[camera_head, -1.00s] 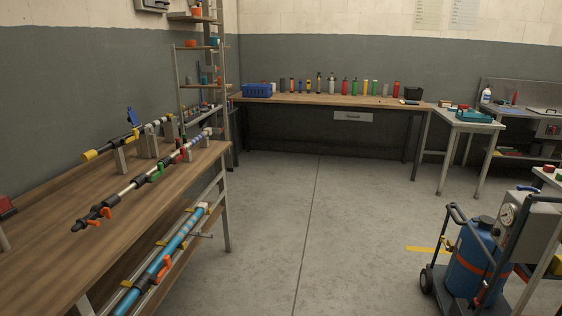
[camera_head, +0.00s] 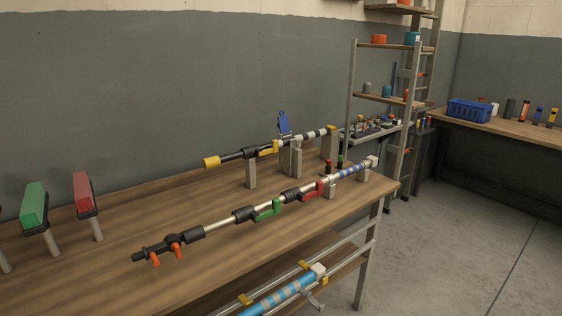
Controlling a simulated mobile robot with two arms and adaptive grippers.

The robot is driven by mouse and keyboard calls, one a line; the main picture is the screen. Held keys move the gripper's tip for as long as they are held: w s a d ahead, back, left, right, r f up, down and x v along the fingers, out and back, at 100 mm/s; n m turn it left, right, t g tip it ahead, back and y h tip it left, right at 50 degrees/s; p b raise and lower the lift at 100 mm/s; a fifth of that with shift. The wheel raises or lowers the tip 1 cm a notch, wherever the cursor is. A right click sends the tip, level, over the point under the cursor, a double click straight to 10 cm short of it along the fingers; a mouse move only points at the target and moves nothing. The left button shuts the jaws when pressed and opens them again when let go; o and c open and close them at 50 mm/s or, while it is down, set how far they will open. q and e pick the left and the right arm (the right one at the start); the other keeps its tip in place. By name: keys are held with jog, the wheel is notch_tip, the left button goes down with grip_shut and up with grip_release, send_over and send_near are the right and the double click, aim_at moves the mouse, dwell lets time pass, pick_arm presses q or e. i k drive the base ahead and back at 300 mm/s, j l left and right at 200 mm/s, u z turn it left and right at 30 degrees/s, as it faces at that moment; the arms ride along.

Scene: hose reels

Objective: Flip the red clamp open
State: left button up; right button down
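A long front pole assembly (camera_head: 224,220) rests on grey posts along the wooden bench. A red clamp (camera_head: 311,190) sits on it right of its middle, beside a black collar. It appears to lie along the pole; I cannot tell whether its lever is open or shut. A green clamp (camera_head: 267,211) sits on the same pole to the left. A separate red block (camera_head: 85,192) stands on a grey post at the bench's left. Neither of my grippers is in view.
The wooden bench (camera_head: 110,279) fills the foreground. A second pole with a yellow end (camera_head: 211,162) and an upright blue lever (camera_head: 283,122) lies behind. A green block (camera_head: 34,205) stands at left. A metal shelf rack (camera_head: 351,95) is beyond; free floor (camera_head: 430,265) lies right.

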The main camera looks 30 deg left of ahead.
aim_at(318, 191)
jog(key=i+l+u, duration=0.15)
jog(key=i+u, duration=0.35)
jog(key=i+l+u, duration=0.25)
jog(key=u, duration=0.25)
jog(key=i+l+u, duration=0.25)
jog(key=l+u, duration=0.25)
jog(key=i+l+u, duration=0.2)
jog(key=l+u, duration=0.3)
jog(key=i+l+u, duration=0.1)
jog(key=l+u, duration=0.15)
jog(key=l, duration=0.25)
